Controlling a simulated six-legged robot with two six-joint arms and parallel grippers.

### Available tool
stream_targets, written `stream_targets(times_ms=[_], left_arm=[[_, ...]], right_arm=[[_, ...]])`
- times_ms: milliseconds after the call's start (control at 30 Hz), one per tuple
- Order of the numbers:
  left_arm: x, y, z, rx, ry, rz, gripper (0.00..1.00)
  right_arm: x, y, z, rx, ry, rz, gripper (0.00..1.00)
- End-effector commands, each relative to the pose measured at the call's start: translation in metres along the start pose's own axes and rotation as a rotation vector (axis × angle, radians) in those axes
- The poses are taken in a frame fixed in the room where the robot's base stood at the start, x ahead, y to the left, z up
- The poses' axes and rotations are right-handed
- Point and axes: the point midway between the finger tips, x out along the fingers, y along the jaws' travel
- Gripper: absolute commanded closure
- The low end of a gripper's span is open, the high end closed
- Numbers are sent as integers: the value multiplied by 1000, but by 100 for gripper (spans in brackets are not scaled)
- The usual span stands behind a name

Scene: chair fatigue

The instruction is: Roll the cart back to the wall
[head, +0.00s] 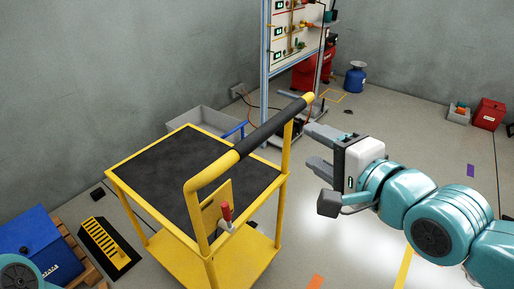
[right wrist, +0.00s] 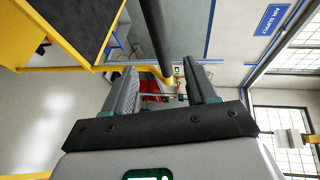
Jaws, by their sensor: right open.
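The yellow cart (head: 265,243) stands on the floor left of centre in the head view, with a black mat (head: 165,170) on its top deck. Its push handle (head: 262,136) is a yellow bar with a black grip, raised over the cart's right side. A red lever (head: 227,213) sits on a yellow plate below the handle's near end. My right gripper (head: 314,148) is open and empty, just right of the handle's far end. In the right wrist view the handle (right wrist: 157,38) appears between the open fingers (right wrist: 162,85), not gripped. My left gripper is out of view.
The grey wall (head: 110,75) runs behind and left of the cart. A grey bin (head: 200,121), a black-yellow ramp-like block (head: 107,245) and a blue box (head: 40,243) stand near it. A panel stand (head: 297,35) is behind. Floor right of the cart is mostly clear.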

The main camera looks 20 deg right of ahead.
Motion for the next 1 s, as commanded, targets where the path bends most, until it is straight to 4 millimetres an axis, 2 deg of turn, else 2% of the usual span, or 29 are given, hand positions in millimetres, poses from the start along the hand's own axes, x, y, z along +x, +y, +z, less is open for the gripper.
stream_targets(times_ms=[33, 67, 167, 267, 700, 833, 1000], left_arm=[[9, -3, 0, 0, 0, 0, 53], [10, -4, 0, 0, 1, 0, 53], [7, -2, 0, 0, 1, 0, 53], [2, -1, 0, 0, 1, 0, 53], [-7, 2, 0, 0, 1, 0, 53], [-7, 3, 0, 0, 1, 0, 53], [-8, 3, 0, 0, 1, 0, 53]], right_arm=[[-3, 5, 1, -9, -1, -17, 43], [-4, 5, 2, -7, -2, -18, 43], [1, 3, 3, -8, -9, -15, 43], [15, 2, 3, -9, -11, -11, 43], [121, 1, 7, -10, -12, -12, 43], [145, 1, 8, -10, -12, -14, 43], [160, 0, 7, -10, -11, -15, 43]])
